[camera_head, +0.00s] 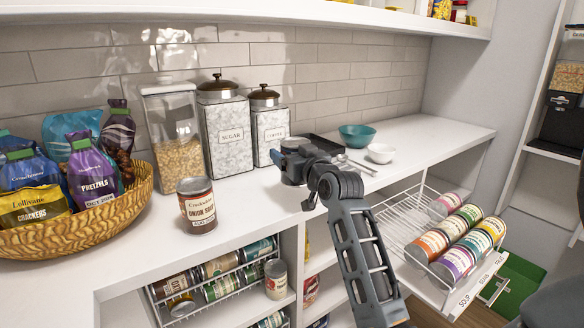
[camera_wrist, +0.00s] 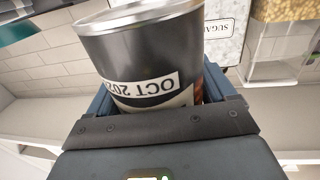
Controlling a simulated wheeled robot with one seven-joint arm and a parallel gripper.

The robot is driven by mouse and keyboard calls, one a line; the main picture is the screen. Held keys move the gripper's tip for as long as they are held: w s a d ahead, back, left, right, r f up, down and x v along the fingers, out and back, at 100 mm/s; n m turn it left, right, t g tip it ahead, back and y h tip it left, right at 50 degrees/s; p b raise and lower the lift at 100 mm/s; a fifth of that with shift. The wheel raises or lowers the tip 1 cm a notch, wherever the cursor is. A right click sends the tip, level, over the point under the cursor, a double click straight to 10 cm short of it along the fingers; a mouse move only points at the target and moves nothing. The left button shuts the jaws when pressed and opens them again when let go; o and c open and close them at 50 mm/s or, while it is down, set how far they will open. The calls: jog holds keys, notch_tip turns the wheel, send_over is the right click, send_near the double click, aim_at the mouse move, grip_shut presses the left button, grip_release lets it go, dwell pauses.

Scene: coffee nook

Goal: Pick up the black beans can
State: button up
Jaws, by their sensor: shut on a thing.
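My gripper (camera_head: 296,160) is over the counter in front of the coffee canister in the head view. It is shut on a can with a dark label and silver rim, which fills the middle of the wrist view (camera_wrist: 140,62). A white date sticker reading "OCT 202" shows on it, upside down in that view. The name on its label does not show, so I cannot confirm that it is the black beans can. In the head view my gripper hides most of it. I cannot tell whether its base touches the counter.
An onion soup can (camera_head: 196,205) stands on the counter (camera_head: 250,213) at left. Sugar (camera_head: 227,136) and coffee (camera_head: 270,125) canisters stand behind. Teal (camera_head: 357,136) and white (camera_head: 380,153) bowls are at right. A wire rack (camera_head: 395,225) with several cans lies lower right. A snack basket (camera_head: 90,222) is far left.

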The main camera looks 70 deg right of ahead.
jog(key=s+d+r+b, duration=0.1)
jog(key=s+d+r, duration=0.5)
jog(key=s, duration=0.4)
jog(key=shift+r, duration=0.3)
